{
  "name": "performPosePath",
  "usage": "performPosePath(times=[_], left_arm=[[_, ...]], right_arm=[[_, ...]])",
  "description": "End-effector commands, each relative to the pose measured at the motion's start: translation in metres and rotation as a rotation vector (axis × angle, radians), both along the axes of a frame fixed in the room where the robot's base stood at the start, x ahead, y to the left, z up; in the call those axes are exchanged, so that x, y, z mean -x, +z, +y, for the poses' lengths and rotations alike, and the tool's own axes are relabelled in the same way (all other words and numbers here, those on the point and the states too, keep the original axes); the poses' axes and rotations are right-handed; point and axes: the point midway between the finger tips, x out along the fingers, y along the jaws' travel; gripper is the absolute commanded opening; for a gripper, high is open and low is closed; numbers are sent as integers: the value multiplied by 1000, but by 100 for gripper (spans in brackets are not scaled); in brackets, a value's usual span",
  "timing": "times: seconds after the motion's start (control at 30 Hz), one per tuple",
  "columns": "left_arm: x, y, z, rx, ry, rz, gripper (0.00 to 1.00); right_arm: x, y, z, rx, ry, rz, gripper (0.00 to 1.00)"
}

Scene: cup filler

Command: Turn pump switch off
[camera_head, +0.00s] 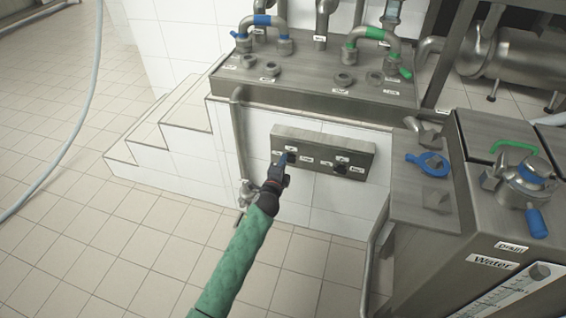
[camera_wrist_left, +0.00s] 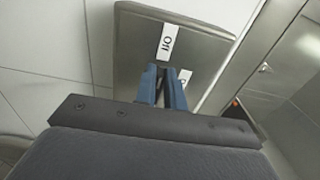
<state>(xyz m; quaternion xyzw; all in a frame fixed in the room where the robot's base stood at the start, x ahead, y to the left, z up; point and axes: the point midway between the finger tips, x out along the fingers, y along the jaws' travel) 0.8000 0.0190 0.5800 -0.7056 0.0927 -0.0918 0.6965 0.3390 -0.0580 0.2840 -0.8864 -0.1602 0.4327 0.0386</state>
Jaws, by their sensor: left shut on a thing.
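A grey metal switch box (camera_head: 322,150) is mounted on the white tiled wall, with two dark rotary switches and small white labels. My left gripper (camera_head: 287,160) reaches the left switch and covers most of it. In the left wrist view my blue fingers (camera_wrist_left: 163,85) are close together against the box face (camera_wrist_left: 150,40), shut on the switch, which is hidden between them. A label (camera_wrist_left: 168,42) reading "Off" shows just beyond the fingertips, and another label is partly covered beside them. The right switch (camera_head: 342,167) stands free. My right gripper is not in view.
A steel pipe (camera_head: 238,140) with a valve runs down the wall left of the box. Steel tanks (camera_head: 490,180) with blue and green fittings stand at the right. Tiled steps (camera_head: 160,130) are at the left, and the floor (camera_head: 100,240) is clear.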

Motion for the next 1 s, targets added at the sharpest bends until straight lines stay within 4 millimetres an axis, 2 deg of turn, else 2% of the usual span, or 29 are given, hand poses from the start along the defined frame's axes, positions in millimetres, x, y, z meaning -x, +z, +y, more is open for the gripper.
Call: performPosePath(times=[0.33, 0.37, 0.47, 0.77, 0.87, 1.0], left_arm=[[0, -2, 1, 2, 1, 4, 0], [0, -2, 1, 2, 1, 4, 13], [0, -2, 1, 2, 1, 4, 33], [1, -1, 0, 2, 0, 1, 33], [7, -1, 2, 1, 0, 2, 33], [24, -2, 7, 0, 0, 3, 33]], right_arm=[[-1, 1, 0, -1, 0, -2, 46], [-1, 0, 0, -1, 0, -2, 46], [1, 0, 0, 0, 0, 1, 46], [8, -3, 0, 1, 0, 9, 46], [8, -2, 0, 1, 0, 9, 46], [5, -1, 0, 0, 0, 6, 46]])
